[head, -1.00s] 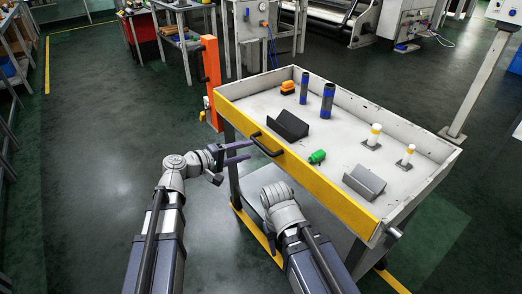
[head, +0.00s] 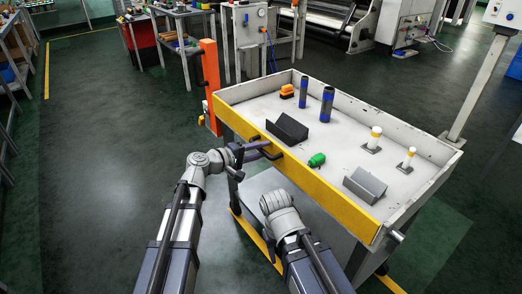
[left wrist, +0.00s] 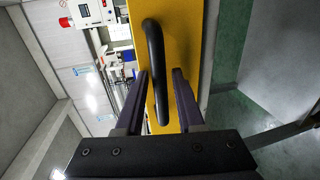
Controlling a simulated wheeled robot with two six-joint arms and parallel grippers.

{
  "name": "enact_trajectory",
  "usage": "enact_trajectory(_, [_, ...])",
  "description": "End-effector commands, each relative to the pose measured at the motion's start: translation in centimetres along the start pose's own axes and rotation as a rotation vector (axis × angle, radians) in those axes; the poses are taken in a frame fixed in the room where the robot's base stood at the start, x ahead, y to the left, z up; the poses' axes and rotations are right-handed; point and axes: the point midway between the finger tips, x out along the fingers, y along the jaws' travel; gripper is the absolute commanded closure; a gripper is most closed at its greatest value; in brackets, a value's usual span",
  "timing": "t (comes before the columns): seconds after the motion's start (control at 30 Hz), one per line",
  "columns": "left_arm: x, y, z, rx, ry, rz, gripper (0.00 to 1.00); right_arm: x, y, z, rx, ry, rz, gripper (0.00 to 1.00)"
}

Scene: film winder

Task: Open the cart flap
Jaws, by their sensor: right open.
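The cart flap (head: 335,197) is the yellow front panel of the white cart, standing upright along its near side. Its black bar handle (head: 273,153) is near the panel's left part. My left gripper (head: 257,151) is at this handle. In the left wrist view, the handle (left wrist: 154,50) stands in front of the yellow panel, between the two parted fingers of my left gripper (left wrist: 160,76), with gaps visible on both sides. My right arm's wrist is in front of the cart, below the flap; its fingers are hidden from view.
On the cart tray (head: 345,135) are dark blue-banded cylinders (head: 327,104), an orange part (head: 287,91), V-shaped blocks (head: 365,185), a green part (head: 316,160) and white posts (head: 375,138). An orange post (head: 210,75) stands beyond the cart's left corner. The floor at left is clear.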

Motion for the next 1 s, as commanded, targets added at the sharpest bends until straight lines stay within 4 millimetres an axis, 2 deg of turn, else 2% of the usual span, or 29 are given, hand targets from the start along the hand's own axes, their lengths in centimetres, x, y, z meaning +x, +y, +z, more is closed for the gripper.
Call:
enact_trajectory(0.07, [-0.01, 0.0, -0.01, 0.0, 0.0, 0.0, 0.73, 0.0, 0.0, 0.0, 0.0, 0.0, 0.0, 0.5])
enact_trajectory(0.3, [-0.02, -0.01, -0.01, 0.0, 0.0, 0.0, 1.0, 0.0, 0.0, 0.0, 0.0, 0.0, 0.0, 0.5])
enact_trajectory(1.0, [-0.03, -0.03, 0.0, 0.001, 0.0, -0.001, 1.0, 0.01, 0.0, 0.0, 0.0, 0.0, 0.0, 0.5])
